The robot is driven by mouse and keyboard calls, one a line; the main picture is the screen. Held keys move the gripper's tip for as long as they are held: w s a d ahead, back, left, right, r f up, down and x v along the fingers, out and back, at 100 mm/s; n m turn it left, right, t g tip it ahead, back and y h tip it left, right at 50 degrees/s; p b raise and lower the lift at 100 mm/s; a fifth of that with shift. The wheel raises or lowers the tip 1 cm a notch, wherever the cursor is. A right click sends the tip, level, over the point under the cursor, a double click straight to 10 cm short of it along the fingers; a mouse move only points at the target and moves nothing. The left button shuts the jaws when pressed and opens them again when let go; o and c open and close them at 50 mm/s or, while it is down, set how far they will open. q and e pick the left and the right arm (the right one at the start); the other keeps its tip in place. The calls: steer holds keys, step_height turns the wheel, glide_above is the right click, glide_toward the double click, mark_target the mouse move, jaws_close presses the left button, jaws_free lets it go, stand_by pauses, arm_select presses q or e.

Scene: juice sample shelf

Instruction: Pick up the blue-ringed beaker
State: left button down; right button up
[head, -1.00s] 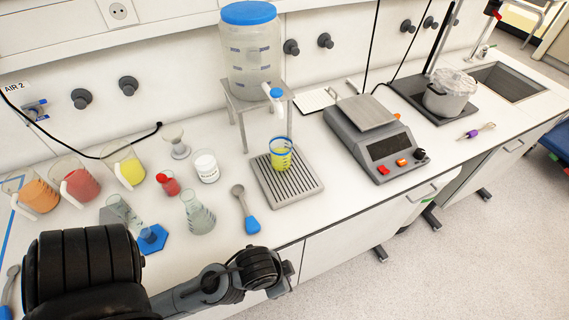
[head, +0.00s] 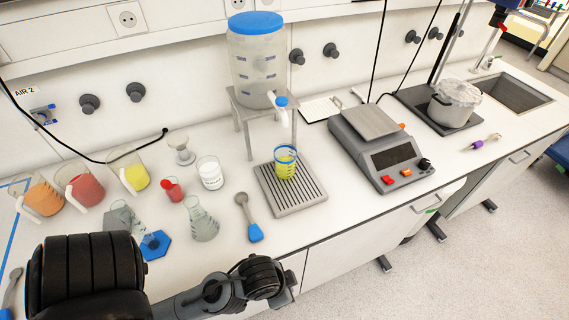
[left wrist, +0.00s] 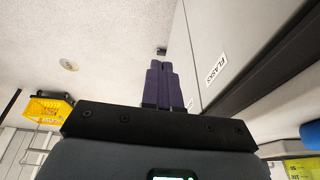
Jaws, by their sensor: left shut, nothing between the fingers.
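The blue-ringed beaker (head: 285,163) holds yellow liquid and stands upright on the slotted drip tray (head: 307,208), below the tap of the large blue-lidded container (head: 256,70). My left arm comes in low in the head view, in front of the bench, and its fingers cannot be made out there. In the left wrist view my left gripper (left wrist: 160,66) shows as two dark purple fingers closed together, with nothing between them. It is over the floor beside the bench front, apart from the beaker. My right gripper is not in view.
A spoon with a blue handle (head: 249,217), a flask (head: 201,222) and a white jar (head: 210,174) stand left of the tray. Orange, red and yellow beakers (head: 130,174) are further left. A scale (head: 380,150) stands to the right.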

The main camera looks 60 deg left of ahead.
arm_select(q)
jaws_free()
steer(key=shift+d, duration=0.15)
stand_by(0.5)
